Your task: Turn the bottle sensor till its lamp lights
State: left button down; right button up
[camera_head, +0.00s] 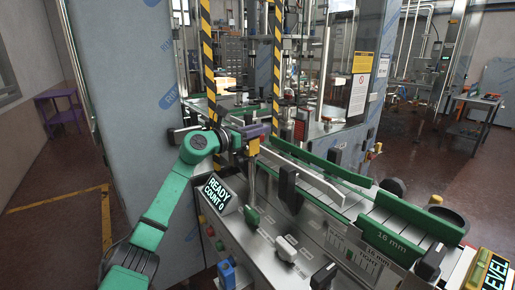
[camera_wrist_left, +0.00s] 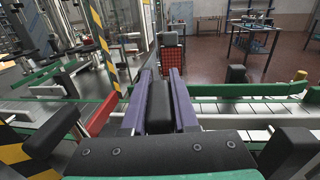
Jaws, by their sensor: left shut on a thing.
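My left gripper (camera_head: 258,131) reaches in from the left on a green arm, over the near end of the conveyor. In the left wrist view its two purple fingers (camera_wrist_left: 160,108) are shut on a dark block, which I take to be the bottle sensor (camera_wrist_left: 160,104). In the head view the gripper mostly hides this block; a metal post (camera_head: 252,182) stands just below. I cannot make out a lit lamp on the sensor. My right gripper is not in view.
A display (camera_head: 217,196) reads READY COUNT 0. The conveyor with green guide rails (camera_head: 327,165) runs to the lower right. A red panel (camera_wrist_left: 170,62) stands beyond the fingertips. Yellow-black striped posts (camera_head: 277,60) stand close behind the gripper.

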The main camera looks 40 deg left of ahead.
pick_arm(q)
jog(key=shift+d+m+g+h, duration=0.2)
jog(key=shift+m+g+h, duration=0.1)
jog(key=shift+m+h, duration=0.55)
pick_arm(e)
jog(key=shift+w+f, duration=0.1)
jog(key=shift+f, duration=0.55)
pick_arm(q)
jog(key=c, duration=0.7)
grip_release()
jog(key=shift+s+f, duration=0.1)
jog(key=shift+s, duration=0.05)
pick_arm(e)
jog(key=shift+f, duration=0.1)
